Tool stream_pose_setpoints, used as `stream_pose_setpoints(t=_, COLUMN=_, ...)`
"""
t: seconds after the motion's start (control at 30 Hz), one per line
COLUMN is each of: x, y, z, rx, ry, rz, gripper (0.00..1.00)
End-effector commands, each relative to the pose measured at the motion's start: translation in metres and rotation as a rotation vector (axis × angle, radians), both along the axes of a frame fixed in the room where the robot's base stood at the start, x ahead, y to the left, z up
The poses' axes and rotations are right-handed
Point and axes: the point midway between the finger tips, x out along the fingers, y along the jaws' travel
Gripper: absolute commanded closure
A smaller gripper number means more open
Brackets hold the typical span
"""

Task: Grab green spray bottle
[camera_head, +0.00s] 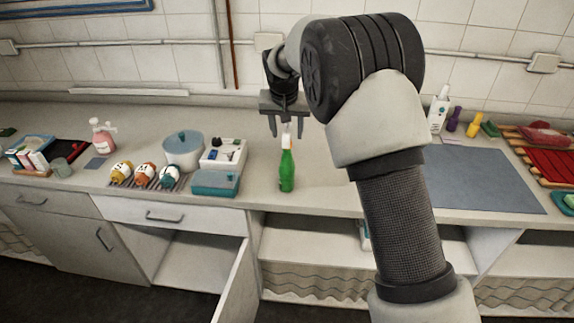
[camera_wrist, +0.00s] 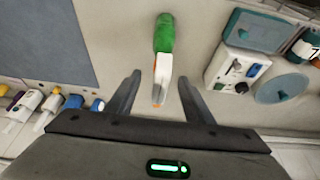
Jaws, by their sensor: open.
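The green spray bottle (camera_head: 287,170) with a white head stands upright on the counter near its front edge in the head view. In the wrist view the bottle (camera_wrist: 164,40) is seen from above, its white and orange nozzle pointing toward the space between my fingers. My gripper (camera_head: 284,132) is open and empty, pointing down above and slightly behind the bottle. In the wrist view my gripper (camera_wrist: 158,90) shows both fingers spread, the nozzle appearing between them. I cannot tell how far the fingers are above the nozzle.
Left of the bottle are a teal-lidded box (camera_head: 215,183), a white tray (camera_head: 223,155) and a pot (camera_head: 183,150). A grey mat (camera_head: 487,180) lies to the right. A white bottle (camera_head: 438,110) stands at the back right. A cabinet door (camera_head: 236,285) hangs open below.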

Motion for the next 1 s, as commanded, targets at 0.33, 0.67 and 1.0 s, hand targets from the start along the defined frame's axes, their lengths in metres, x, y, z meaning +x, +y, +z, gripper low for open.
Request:
stream_pose_setpoints(t=0.33, x=0.015, y=0.002, z=-0.034, rx=0.001, ry=-0.001, rz=0.000, gripper=0.52)
stream_pose_setpoints(t=0.67, x=0.015, y=0.002, z=-0.034, rx=0.001, ry=0.000, rz=0.000, gripper=0.78)
stream_pose_setpoints(t=1.0, x=0.015, y=0.002, z=-0.034, rx=0.000, ry=0.000, rz=0.000, gripper=1.00)
